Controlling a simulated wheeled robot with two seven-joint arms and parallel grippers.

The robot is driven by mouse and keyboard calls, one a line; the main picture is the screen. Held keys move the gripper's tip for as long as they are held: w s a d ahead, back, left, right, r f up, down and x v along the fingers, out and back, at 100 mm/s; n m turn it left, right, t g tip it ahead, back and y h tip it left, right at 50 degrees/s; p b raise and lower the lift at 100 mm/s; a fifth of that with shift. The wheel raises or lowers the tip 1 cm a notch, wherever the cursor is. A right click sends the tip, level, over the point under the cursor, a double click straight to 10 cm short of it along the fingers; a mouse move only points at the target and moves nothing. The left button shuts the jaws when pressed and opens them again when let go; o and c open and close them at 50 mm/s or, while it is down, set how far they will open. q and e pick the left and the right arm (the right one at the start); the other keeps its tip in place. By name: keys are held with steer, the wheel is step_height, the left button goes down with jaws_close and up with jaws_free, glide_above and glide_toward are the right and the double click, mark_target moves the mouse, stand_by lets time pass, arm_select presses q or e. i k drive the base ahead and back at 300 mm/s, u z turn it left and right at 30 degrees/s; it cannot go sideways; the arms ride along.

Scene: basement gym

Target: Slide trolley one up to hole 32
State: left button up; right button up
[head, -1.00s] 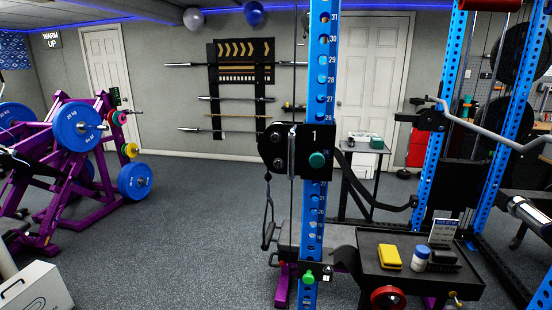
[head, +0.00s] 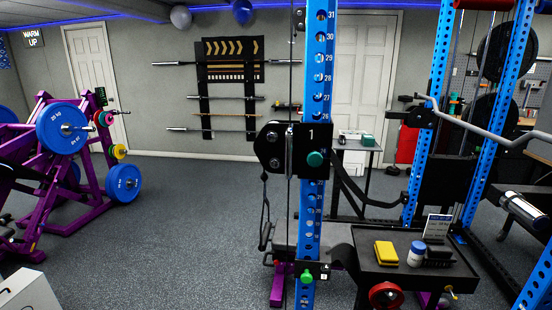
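Trolley one (head: 294,150) is a black carriage marked "1" on a blue upright (head: 319,85) with numbered holes. A teal knob (head: 315,159) sticks out of its front. The trolley covers the holes just below the number 26. Numbers 26 to 31 show above it, with 31 near the top edge; a label for hole 32 is not in view. A black handle on a strap (head: 265,225) hangs at its left side. Neither of my grippers shows in the head view.
A black tray (head: 385,285) with a yellow block and a white bottle stands right of the upright's foot. A bent bar (head: 480,130) reaches in from the right. A purple plate-loaded machine (head: 75,200) stands left. The floor between is clear.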

mark_target(281, 147)
steer(key=z, duration=0.4)
steer(key=k, duration=0.5)
steer(key=z, duration=0.9)
steer(key=i, duration=0.8)
steer(key=u, duration=0.85)
steer(key=i, duration=0.3)
steer(key=u, duration=0.4)
